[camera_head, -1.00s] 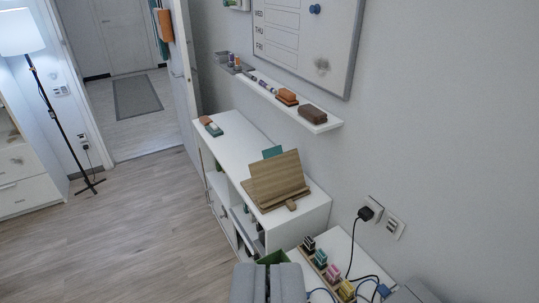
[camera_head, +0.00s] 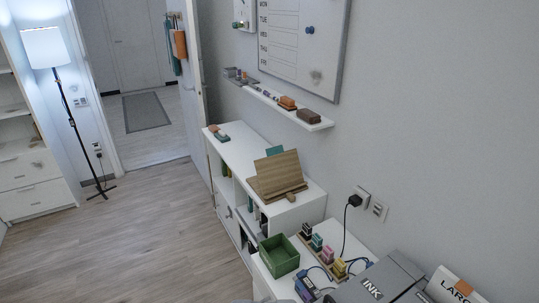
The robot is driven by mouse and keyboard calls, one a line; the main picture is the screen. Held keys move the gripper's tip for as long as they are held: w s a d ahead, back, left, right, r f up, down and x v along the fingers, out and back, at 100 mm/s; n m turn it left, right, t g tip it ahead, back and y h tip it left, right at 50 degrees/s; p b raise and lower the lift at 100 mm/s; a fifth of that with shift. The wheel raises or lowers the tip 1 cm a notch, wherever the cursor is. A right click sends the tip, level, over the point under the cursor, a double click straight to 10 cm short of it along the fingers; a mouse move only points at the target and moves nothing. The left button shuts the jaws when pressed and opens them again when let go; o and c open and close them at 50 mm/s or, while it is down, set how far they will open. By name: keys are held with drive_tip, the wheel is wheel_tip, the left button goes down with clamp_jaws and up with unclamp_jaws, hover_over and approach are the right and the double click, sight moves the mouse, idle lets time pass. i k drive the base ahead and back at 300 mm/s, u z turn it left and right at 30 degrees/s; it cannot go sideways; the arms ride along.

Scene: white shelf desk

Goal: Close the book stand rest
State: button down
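The wooden book stand (camera_head: 277,173) stands on top of the white shelf desk (camera_head: 239,148), near its right end. Its back panel is raised and leans back over a flat wooden base, with a small wooden piece (camera_head: 291,197) at the front edge. A teal item (camera_head: 274,151) shows behind the panel. My gripper is not clearly visible; only a small grey edge shows at the bottom of the picture. Nothing touches the stand.
A lower white surface at the front right holds a green box (camera_head: 279,256), several coloured stamps (camera_head: 328,256) and a grey INK box (camera_head: 379,287). A wall shelf (camera_head: 288,110) is above the desk. A floor lamp (camera_head: 50,48) stands left. The wooden floor (camera_head: 133,233) is clear.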

sight(281, 172)
drive_tip(key=u, duration=0.55)
drive_tip(key=i, duration=1.05)
drive_tip(key=u, duration=0.5)
drive_tip(key=i, duration=1.25)
drive_tip(key=z, duration=0.7)
drive_tip(key=i, duration=0.55)
drive_tip(key=z, duration=0.4)
